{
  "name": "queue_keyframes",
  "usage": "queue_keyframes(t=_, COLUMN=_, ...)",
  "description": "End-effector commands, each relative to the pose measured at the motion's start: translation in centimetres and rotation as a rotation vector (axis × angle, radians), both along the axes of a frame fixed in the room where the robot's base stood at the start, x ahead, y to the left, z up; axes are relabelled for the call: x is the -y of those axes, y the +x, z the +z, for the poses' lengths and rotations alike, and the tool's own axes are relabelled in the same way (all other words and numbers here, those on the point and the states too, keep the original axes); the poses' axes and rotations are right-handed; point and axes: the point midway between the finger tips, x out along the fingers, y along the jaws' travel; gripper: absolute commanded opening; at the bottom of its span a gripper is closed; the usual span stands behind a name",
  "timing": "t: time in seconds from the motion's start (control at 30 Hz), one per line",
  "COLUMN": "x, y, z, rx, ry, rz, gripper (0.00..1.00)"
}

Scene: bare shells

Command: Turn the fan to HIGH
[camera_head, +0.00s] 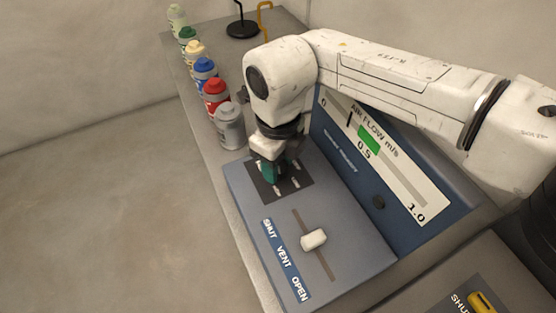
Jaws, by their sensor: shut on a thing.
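My gripper (270,163) points down over a dark square plate (300,186) on the blue-grey control panel (350,245). It is shut on a teal knob (269,174) that stands on this plate. Most of the knob and part of the plate's markings are hidden by my gripper. I cannot read the fan labels, so I cannot tell which setting the knob is at. The air flow gauge (405,180) on the panel's upright face runs from 0 to 1.0. It has a green band (369,140) near 0.5 and a dark needle (349,118) to the left of the band.
A white slider (314,239) sits near mid-slot by the SHUT, VENT, OPEN label (285,259). A silver bottle (229,126) stands close left of my gripper, with a red bottle (215,97) and several others behind. A yellow handle (481,302) is at the lower right.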

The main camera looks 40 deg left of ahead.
Motion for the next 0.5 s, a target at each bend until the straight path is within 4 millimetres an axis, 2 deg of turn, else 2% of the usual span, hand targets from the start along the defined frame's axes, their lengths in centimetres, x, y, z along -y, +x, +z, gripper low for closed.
queue_keyframes(t=0.2, x=-0.05, y=0.18, z=0.22, rx=0.004, ry=0.003, rz=-0.138, gripper=0.13)
queue_keyframes(t=0.5, x=-0.05, y=0.18, z=0.21, rx=0.003, ry=0.004, rz=-0.233, gripper=0.13)
